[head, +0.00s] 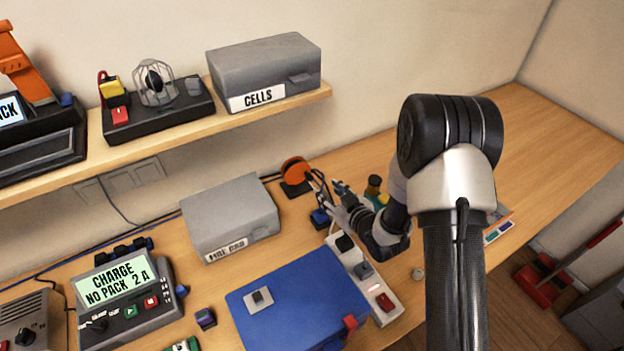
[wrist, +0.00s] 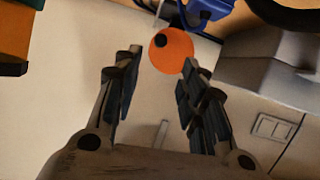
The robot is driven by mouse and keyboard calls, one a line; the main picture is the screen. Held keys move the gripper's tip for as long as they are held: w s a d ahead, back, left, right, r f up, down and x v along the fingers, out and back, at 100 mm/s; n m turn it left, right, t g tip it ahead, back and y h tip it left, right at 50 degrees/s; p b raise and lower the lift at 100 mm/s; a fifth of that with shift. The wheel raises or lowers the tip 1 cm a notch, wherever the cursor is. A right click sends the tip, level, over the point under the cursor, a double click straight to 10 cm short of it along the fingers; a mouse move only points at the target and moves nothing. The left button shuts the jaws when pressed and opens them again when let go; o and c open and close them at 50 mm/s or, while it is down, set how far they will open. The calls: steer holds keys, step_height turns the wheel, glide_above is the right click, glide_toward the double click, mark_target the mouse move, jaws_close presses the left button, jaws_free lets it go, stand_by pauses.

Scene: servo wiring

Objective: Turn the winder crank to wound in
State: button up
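The winder (head: 295,171) is an orange disc on a dark base, standing on the bench near the wall, right of the grey box. In the wrist view the orange disc (wrist: 176,60) lies ahead, between the fingertips in the picture. A small black knob (wrist: 161,41) shows on its upper left part and looks like the crank's handle. My gripper (head: 323,186) is just right of the winder in the head view. In the wrist view my gripper (wrist: 160,68) is open with nothing between its fingers. I cannot tell whether a finger touches the disc.
A grey lidded box (head: 230,215) stands left of the winder. A blue case (head: 300,300) and a white power strip (head: 372,290) lie in front. A shelf (head: 180,135) with a CELLS box (head: 265,70) hangs above. The bench's far right is clear.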

mark_target(310, 178)
steer(key=b+x, duration=0.1)
steer(key=x, duration=1.1)
steer(key=shift+w+f, duration=0.1)
steer(key=shift+f, duration=0.05)
steer(key=shift+c, duration=0.6)
jaws_close()
